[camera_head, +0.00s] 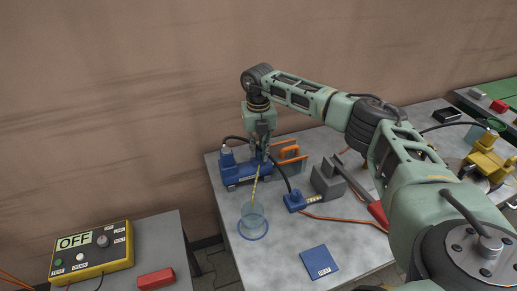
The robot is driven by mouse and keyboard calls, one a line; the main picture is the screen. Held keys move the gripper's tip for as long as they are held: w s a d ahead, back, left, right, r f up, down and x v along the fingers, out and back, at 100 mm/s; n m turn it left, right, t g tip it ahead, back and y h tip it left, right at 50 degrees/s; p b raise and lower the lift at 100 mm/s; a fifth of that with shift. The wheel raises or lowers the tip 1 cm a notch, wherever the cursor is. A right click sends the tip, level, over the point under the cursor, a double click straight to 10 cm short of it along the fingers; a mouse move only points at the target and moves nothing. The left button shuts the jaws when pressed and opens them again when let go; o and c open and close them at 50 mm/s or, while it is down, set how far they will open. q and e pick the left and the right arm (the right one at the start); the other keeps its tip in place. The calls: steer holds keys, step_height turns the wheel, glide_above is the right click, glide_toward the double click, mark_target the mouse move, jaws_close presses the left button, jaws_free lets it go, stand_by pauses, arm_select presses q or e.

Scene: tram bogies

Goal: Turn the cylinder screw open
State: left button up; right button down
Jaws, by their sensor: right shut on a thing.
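The blue cylinder unit (240,174) lies near the back left edge of the grey table. My right gripper (261,157) points down at the unit's right end, with its fingers shut on a small part there. That part fits the cylinder screw, but the fingers hide it. A thin yellowish hose or rod (255,187) runs from just below the fingers down to a clear cup (253,217) standing on a blue ring. My left gripper is out of view.
Orange brackets (289,151), a blue tool with a cable (294,201), a grey block (327,179) and a blue TEST plate (321,262) lie on the table (283,257). A yellow control box (92,253) reading OFF and a red block (156,279) are at lower left.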

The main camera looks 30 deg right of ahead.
mark_target(258, 150)
steer(key=shift+r+n, duration=0.1)
steer(key=shift+n, duration=0.8)
steer(key=c, duration=1.8)
jaws_free()
steer(key=shift+o, duration=0.2)
step_height(258, 150, up, 12)
